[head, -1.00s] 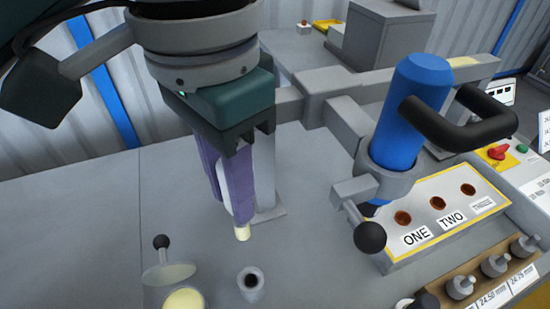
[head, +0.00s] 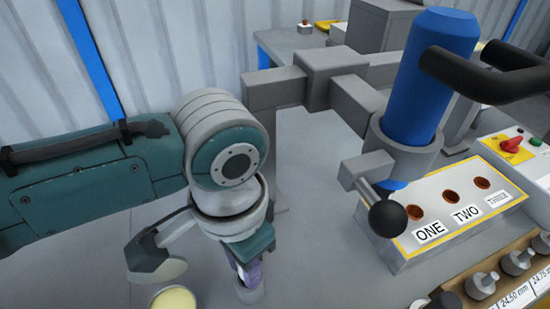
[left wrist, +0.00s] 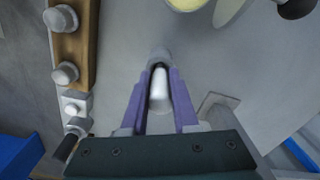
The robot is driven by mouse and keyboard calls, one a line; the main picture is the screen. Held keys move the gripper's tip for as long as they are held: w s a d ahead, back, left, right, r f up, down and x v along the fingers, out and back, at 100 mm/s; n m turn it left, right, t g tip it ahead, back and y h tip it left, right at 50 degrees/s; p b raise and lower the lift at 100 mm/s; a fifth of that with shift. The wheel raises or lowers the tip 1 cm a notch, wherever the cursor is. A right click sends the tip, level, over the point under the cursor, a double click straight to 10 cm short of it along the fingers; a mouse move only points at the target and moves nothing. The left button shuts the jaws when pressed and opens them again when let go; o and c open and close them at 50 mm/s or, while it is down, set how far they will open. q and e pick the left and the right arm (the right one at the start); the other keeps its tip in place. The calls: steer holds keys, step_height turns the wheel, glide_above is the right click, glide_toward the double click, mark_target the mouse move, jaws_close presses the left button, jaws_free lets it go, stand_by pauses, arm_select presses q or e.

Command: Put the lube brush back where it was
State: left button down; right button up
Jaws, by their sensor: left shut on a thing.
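My left gripper (head: 247,268) points down at the small grey holder (head: 250,294) on the bench. In the left wrist view its purple fingers (left wrist: 160,100) are shut on the lube brush (left wrist: 158,92), whose pale handle shows between them. The holder's rounded top (left wrist: 160,58) shows just beyond the fingertips, in line with the brush. In the head view the brush is hidden by the gripper. I cannot tell how deep the brush tip sits in the holder. My right gripper is not in view.
A tub of pale yellow grease (head: 174,299) stands just left of the holder. Several grey plugs sit in a wooden rack (left wrist: 84,45).

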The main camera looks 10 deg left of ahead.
arm_select(q)
steer(key=shift+f, duration=0.15)
steer(key=c, duration=0.7)
jaws_free()
step_height(320, 180, up, 12)
steer(key=p, duration=0.3)
steer(key=shift+r+p, duration=0.2)
steer(key=shift+p, duration=0.1)
steer(key=s+d+f+n+t+h, duration=0.1)
steer(key=s+d+h, duration=0.15)
steer(key=s, duration=0.25)
steer(key=s+a+n+t, duration=0.1)
steer(key=s+a, duration=0.1)
steer(key=a, duration=0.2)
steer(key=s+a+n+y, duration=0.1)
steer(key=s+a, duration=0.1)
steer(key=a, duration=0.1)
steer(key=s+a+r+n+t+y, duration=0.1)
steer(key=s+a, duration=0.2)
steer(key=a, duration=0.1)
steer(key=shift+a+r+n+t, duration=0.1)
steer(key=shift+a+n+t, duration=0.2)
steer(key=shift+a, duration=0.05)
